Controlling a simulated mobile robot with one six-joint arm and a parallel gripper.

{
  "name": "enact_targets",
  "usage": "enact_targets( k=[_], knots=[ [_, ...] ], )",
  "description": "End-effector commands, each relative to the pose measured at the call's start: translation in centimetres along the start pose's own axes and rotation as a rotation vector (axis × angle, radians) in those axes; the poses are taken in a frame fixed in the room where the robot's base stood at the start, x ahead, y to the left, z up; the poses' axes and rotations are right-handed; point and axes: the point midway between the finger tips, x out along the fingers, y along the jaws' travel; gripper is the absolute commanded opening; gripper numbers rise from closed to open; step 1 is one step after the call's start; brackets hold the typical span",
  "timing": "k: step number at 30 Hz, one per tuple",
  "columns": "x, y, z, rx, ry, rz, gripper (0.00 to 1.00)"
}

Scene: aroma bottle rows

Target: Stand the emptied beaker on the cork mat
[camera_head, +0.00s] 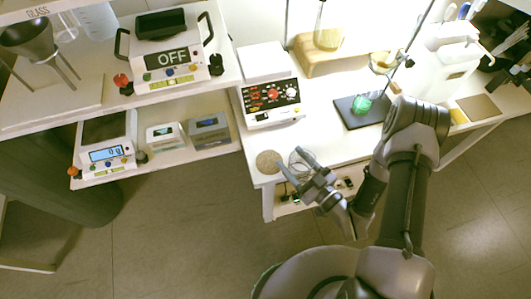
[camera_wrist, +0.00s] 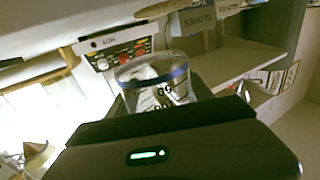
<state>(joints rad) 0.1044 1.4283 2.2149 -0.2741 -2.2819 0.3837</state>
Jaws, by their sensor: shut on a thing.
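My gripper (camera_head: 293,160) is shut on a clear glass beaker (camera_head: 300,160) near the front left corner of the white bench. In the wrist view the beaker (camera_wrist: 158,84) shows a blue band at its rim and dark markings; no liquid can be made out in it. The round cork mat (camera_head: 268,162) lies flat at the bench corner, just left of the beaker in the head view. The beaker's base is hidden, so its height above the bench cannot be told.
A white device with a red knob (camera_head: 271,101) stands behind the mat. A dark plate (camera_head: 349,117) with a green item is further right. A lower shelf at left holds a scale (camera_head: 107,152) and two boxes. The bench edge is close to the mat.

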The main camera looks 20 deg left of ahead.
Motion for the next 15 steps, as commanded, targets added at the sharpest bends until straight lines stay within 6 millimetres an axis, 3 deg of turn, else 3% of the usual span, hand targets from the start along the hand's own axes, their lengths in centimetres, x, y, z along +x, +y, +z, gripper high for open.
enact_targets(
  k=[3, 7, 11, 15],
  knots=[
    [4.4, -0.2, 0.8, -0.005, 0.004, -0.009, 0.09],
    [8.1, -0.1, 1.0, -0.002, 0.004, -0.004, 0.09],
    [9.6, 0.1, 1.2, 0.000, 0.002, 0.000, 0.09],
    [9.7, 0.1, 3.7, 0.003, 0.000, 0.001, 0.09]
  ],
)
